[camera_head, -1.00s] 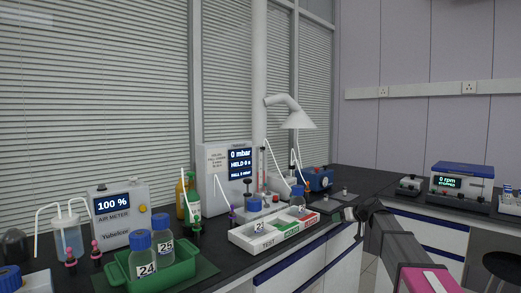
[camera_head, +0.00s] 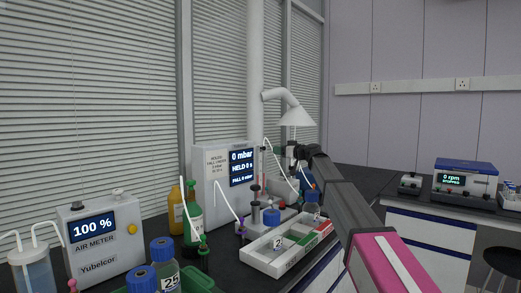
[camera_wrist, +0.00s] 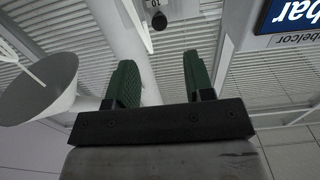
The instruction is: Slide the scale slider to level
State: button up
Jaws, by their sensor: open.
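A pale upright strip (camera_wrist: 153,5) marked "10" shows at the top edge of the wrist view, upside down. A dark round knob (camera_wrist: 159,21) sits just by it, probably the scale slider. My gripper (camera_wrist: 160,75) is open and empty. Its two green fingers point toward the strip and stand either side of the knob in the picture, apart from it. In the head view my gripper (camera_head: 303,152) is small and dark, in front of the white lamp-like hood, right of the pressure box. I cannot clearly make out the scale or slider in the head view.
The pressure box (camera_head: 224,190) reads 0 mbar. A white cone hood (camera_head: 297,118) hangs above the bench and shows large in the wrist view (camera_wrist: 40,88). A white tray (camera_head: 262,262), blue-capped bottles, green bottle (camera_head: 194,220) and thin tubes crowd the bench. The air meter (camera_head: 98,245) stands left.

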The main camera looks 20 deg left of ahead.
aim_at(265, 148)
jog(key=x, duration=1)
jog(key=shift+c, duration=0.3)
grip_shut()
